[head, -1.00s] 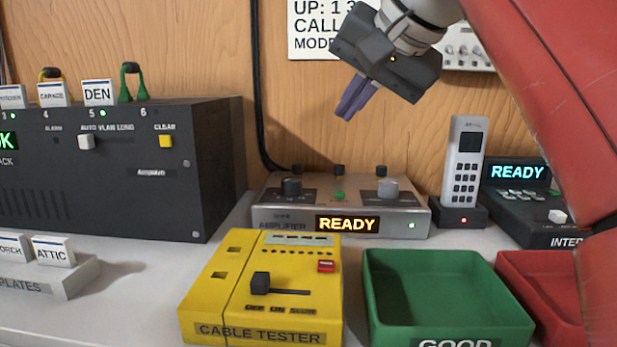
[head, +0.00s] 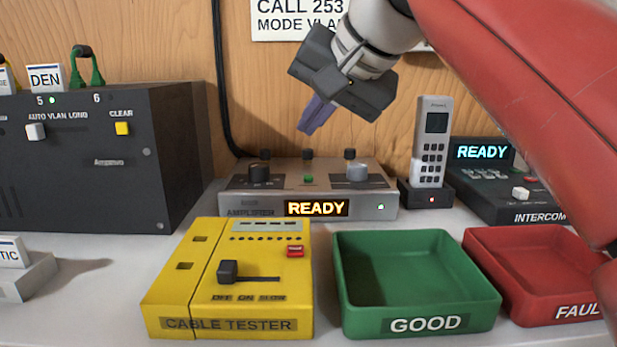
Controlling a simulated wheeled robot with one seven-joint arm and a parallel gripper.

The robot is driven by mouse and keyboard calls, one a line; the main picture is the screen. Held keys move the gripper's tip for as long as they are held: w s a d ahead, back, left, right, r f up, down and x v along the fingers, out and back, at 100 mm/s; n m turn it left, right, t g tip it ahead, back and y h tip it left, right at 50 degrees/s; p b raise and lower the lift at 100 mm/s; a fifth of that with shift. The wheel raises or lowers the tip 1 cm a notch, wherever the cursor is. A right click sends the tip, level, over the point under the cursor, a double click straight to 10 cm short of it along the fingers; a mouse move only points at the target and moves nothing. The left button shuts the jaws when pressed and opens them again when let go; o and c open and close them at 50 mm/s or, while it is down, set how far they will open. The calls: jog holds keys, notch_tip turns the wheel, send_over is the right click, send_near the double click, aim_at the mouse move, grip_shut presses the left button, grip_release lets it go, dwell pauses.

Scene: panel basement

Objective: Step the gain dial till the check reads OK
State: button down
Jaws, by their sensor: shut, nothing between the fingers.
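The grey amplifier (head: 360,205) stands at the back middle of the bench. Its display (head: 316,208) reads READY in orange, and a small green light glows beside it. A black knob (head: 260,173) sits at the left of its top, a light grey knob (head: 357,172) at the right, and a green button (head: 308,179) between them. I cannot read which knob is the gain dial. My gripper (head: 316,116) is shut and empty, its purple fingers pointing down in the air above the amplifier, touching nothing.
A yellow cable tester (head: 210,290), a green GOOD tray (head: 415,285) and a red FAULTY tray (head: 530,275) stand in front. A handset (head: 432,140) and an intercom (head: 500,190) reading READY are at right. A black rack unit (head: 90,170) is at left.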

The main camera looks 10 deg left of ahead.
aim_at(308, 178)
jog(key=shift+w+f+b, duration=0.1)
jog(key=shift+f+b, duration=1.3)
jog(key=shift+f, duration=0.8)
jog(key=shift+f, duration=0.1)
jog(key=shift+f, duration=0.3)
jog(key=shift+f+b, duration=0.45)
jog(key=shift+b, duration=0.05)
dwell(0.6)
jog(key=shift+r, duration=0.1)
jog(key=shift+r+p, duration=0.75)
jog(key=shift+p, duration=0.2)
